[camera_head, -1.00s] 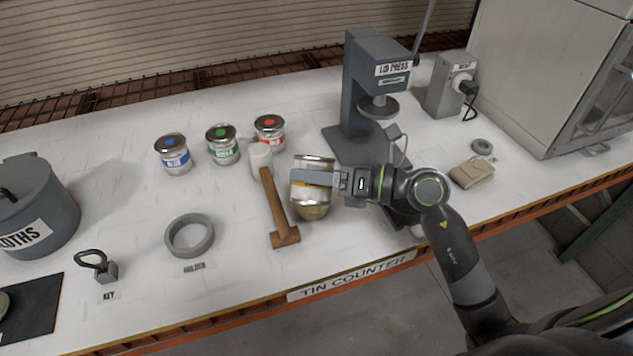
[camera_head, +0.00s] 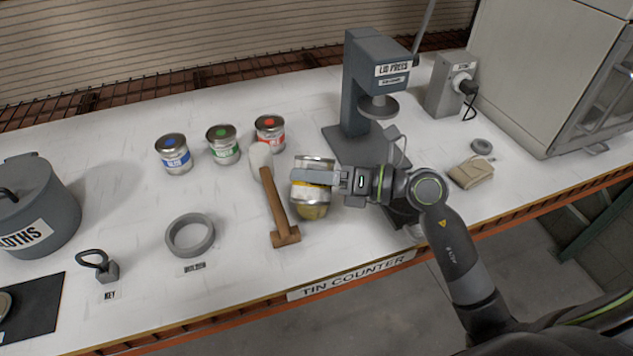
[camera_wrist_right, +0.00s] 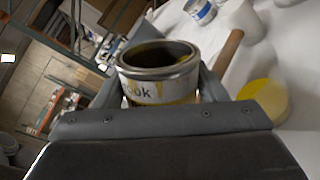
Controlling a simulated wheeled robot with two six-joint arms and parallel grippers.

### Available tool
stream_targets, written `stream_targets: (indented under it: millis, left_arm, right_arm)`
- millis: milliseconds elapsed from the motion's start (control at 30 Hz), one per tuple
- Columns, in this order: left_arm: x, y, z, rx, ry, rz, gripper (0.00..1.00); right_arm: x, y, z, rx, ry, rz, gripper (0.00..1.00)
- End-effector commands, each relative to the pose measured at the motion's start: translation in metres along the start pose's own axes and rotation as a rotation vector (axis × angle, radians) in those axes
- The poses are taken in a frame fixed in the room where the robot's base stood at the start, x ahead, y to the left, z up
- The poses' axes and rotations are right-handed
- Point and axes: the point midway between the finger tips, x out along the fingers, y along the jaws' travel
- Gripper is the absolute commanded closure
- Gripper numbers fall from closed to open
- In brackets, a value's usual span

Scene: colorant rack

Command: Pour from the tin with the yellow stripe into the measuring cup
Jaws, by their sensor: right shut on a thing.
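My right gripper (camera_head: 322,179) is shut around the sides of the tin with the yellow stripe (camera_head: 312,166), above the counter. In the right wrist view the tin (camera_wrist_right: 160,78) is open, with yellow on its inner wall and yellow drips on its white label. It appears tilted. No pouring stream is clearly visible. My left gripper is out of view.
Blue (camera_head: 174,158), green (camera_head: 223,150) and red (camera_head: 270,137) tins stand behind. The lid press (camera_head: 362,90) stands behind the arm. A grey holder ring (camera_head: 190,236) lies left.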

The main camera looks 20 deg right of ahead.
Motion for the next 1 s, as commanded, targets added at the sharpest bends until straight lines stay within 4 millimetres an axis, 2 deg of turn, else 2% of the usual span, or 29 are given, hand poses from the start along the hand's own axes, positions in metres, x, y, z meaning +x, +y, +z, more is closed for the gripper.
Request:
stream_targets:
  millis: [1000]
  left_arm:
    - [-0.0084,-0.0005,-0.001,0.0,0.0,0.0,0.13]
  right_arm:
    - [0.0001,0.0004,0.0016,0.061,0.008,0.001,0.65]
